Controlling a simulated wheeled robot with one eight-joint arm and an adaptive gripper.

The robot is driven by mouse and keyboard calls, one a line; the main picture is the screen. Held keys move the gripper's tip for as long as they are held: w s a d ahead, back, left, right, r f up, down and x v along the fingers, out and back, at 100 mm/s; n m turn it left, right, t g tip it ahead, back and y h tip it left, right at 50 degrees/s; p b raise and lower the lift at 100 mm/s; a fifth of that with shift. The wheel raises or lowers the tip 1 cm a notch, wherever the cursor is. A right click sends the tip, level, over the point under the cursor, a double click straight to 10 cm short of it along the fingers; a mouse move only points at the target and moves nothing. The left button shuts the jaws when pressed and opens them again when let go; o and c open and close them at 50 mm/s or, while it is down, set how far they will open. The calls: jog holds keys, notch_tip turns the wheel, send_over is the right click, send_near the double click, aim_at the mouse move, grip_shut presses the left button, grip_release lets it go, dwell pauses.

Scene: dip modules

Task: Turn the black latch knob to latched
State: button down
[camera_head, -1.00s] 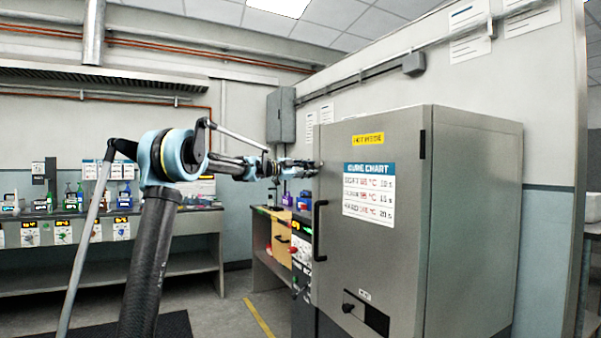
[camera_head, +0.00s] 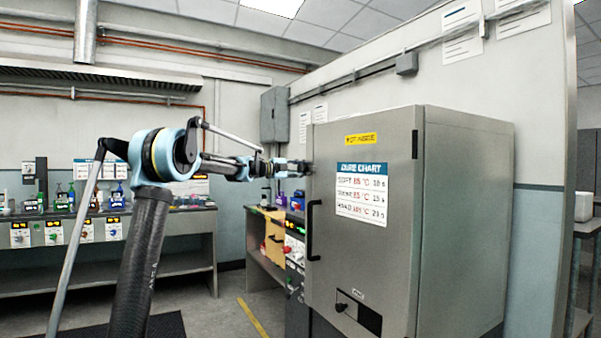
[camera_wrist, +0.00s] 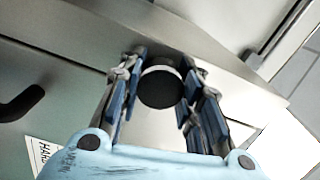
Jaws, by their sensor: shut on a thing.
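The black latch knob (camera_wrist: 160,89) has a round black face and a silver rim. It sits near the edge of a grey metal surface in the wrist view. My gripper (camera_wrist: 160,76) has one blue-padded finger on each side of the knob and is shut on it. In the head view my gripper (camera_head: 304,167) is at the upper left of the grey oven door (camera_head: 365,255), and the knob cannot be made out there. I cannot tell the knob's turned position.
A black vertical handle (camera_head: 311,230) is on the door below my gripper. A cure chart (camera_head: 361,190) is on the door. A small black knob (camera_head: 341,307) sits on a lower panel. A bench (camera_head: 180,222) with bottles stands at the left.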

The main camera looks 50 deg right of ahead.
jog(key=shift+s+a+f, duration=0.1)
jog(key=shift+s+f, duration=0.05)
jog(key=shift+s, duration=0.15)
jog(key=c, duration=1.2)
grip_release()
jog(key=shift+o, duration=0.5)
jog(key=v, duration=1.1)
jog(key=shift+w+a, duration=0.25)
jog(key=shift+w, duration=0.2)
jog(key=shift+w+a, duration=0.1)
jog(key=shift+a, duration=0.05)
